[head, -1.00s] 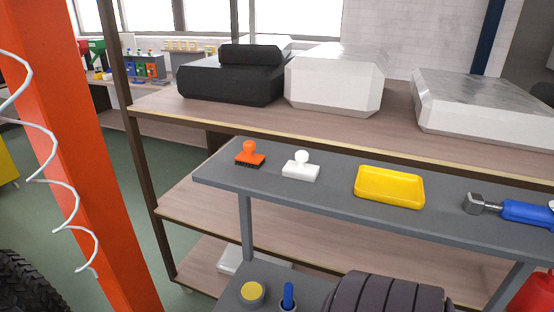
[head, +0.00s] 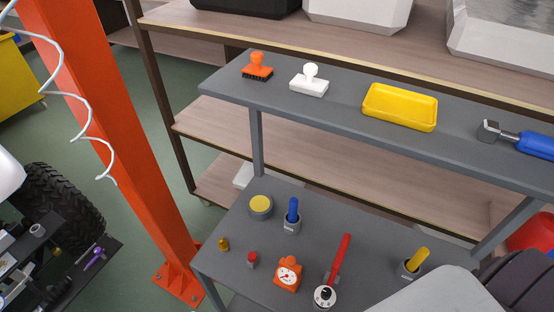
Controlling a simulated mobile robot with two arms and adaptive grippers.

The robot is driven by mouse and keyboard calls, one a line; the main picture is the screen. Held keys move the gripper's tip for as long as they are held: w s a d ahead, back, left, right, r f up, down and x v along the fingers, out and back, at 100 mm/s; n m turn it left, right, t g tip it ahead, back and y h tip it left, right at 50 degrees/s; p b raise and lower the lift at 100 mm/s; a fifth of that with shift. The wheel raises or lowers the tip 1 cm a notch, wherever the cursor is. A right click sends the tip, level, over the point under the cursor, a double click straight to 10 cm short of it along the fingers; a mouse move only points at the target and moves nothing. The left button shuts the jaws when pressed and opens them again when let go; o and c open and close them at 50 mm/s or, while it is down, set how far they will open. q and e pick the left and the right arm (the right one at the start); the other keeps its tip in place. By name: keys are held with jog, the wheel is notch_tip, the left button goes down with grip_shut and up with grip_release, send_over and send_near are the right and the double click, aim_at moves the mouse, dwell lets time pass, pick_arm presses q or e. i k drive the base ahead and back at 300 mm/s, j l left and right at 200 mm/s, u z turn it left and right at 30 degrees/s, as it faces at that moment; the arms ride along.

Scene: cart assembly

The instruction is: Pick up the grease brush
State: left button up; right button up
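Several tool-like items could bear the name grease brush, and I cannot tell which one does. An orange brush (head: 258,67) with dark bristles and a white brush-like block with a round knob (head: 310,80) stand on the upper shelf of the grey cart. On the lower shelf, a blue-handled item (head: 293,211) stands upright in a grey cup (head: 292,226), and a yellow-handled item (head: 418,260) leans in another grey cup (head: 408,269). A round tin with a yellow top (head: 260,206) is beside the blue one. Neither gripper is in view.
The upper shelf also holds a yellow tray (head: 400,108) and a blue-handled tool (head: 535,144). Below are an orange gauge (head: 288,274) and a red-handled tool (head: 337,263). An orange post (head: 115,150) stands left. My arm covers the lower right.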

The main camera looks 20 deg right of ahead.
aim_at(293, 205)
jog(key=z, duration=0.9)
